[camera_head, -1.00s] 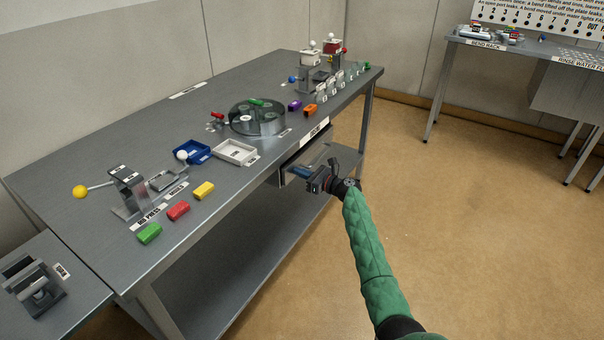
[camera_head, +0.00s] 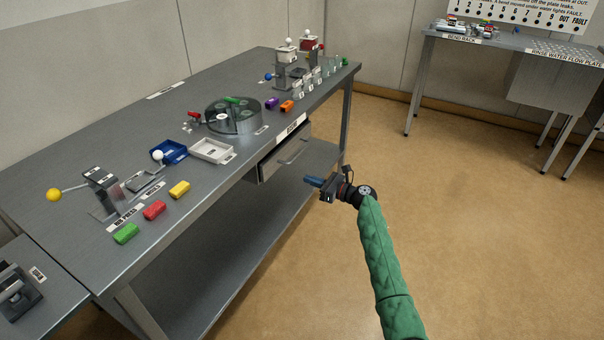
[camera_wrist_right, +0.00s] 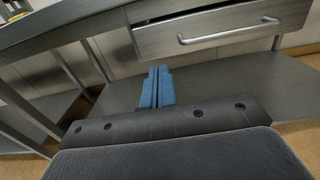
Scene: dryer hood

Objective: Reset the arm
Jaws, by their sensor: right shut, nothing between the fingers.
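My right gripper (camera_head: 314,182) is at the end of the green-sleeved right arm, in the air in front of the long grey bench (camera_head: 80,138). Its blue fingers are together and empty; they also show shut in the right wrist view (camera_wrist_right: 157,84). The fingers point left, toward the space below the bench's drawer (camera_head: 285,155). The gripper is apart from the drawer and its handle, which shows in the right wrist view (camera_wrist_right: 228,33). My left gripper is not in either view.
On the bench are a blue tray (camera_head: 181,149), a white tray (camera_head: 196,154), a round dark unit (camera_head: 243,127) and green, red and yellow blocks. A lower shelf (camera_head: 225,235) lies under the bench. Open floor (camera_head: 480,230) is to the right. A second table (camera_head: 470,40) stands at the back right.

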